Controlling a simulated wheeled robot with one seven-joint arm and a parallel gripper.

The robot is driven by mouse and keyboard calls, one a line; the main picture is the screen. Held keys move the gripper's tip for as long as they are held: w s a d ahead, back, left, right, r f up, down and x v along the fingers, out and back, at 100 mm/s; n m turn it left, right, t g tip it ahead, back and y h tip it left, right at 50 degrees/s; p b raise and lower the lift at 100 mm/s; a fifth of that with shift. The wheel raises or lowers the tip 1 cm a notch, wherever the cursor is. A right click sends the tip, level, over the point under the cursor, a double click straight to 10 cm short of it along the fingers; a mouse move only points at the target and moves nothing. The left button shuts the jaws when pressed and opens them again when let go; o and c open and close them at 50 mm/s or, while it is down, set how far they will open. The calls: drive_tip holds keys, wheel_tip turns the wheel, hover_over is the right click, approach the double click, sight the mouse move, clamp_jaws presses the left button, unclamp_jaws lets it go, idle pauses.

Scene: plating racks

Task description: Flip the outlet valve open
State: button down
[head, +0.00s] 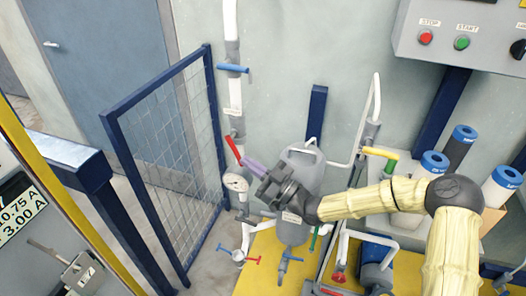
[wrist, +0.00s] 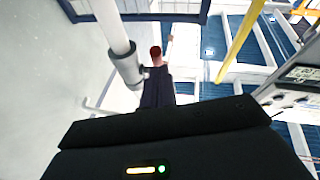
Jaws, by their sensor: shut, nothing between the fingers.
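My gripper (head: 248,164) is shut, its fingertips at the lower end of a red lever (head: 233,150) on the vertical pipe, in the head view. The lever slants down to the right from the pipe. In the wrist view, the red lever tip (wrist: 155,52) shows just beyond my dark fingers (wrist: 157,88), beside the white pipe (wrist: 113,30). I cannot tell whether they touch. Other handles are a blue one (head: 232,68) higher on that pipe, a yellow one (head: 380,152), and several small ones low down. The labels are unreadable, so I cannot tell which is the outlet valve.
A grey tank (head: 305,165) stands behind my gripper, and a round gauge (head: 236,183) sits just below the lever. A blue mesh gate (head: 165,130) is to the left. A control box (head: 460,35) hangs upper right, above blue-capped cylinders (head: 435,162).

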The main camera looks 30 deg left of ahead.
drive_tip(key=a+y+b, duration=0.1)
drive_tip(key=b, duration=0.3)
drive_tip(key=a+f+m+t+y+b, duration=0.1)
drive_tip(key=y+b, duration=0.1)
drive_tip(key=b, duration=0.1)
drive_tip(key=a+f+m+t+y+b, duration=0.1)
drive_tip(key=b, duration=0.3)
drive_tip(key=shift+s+f+y+b, duration=0.25)
drive_tip(key=shift+s+y+b, duration=0.1)
drive_tip(key=shift+y, duration=0.05)
drive_tip(key=shift+a+r+m, duration=0.1)
drive_tip(key=shift+m, duration=0.2)
drive_tip(key=d+r+b+v, duration=0.1)
drive_tip(key=d+r+v, duration=0.1)
drive_tip(key=v, duration=1.1)
drive_tip(key=shift+s+r, duration=0.1)
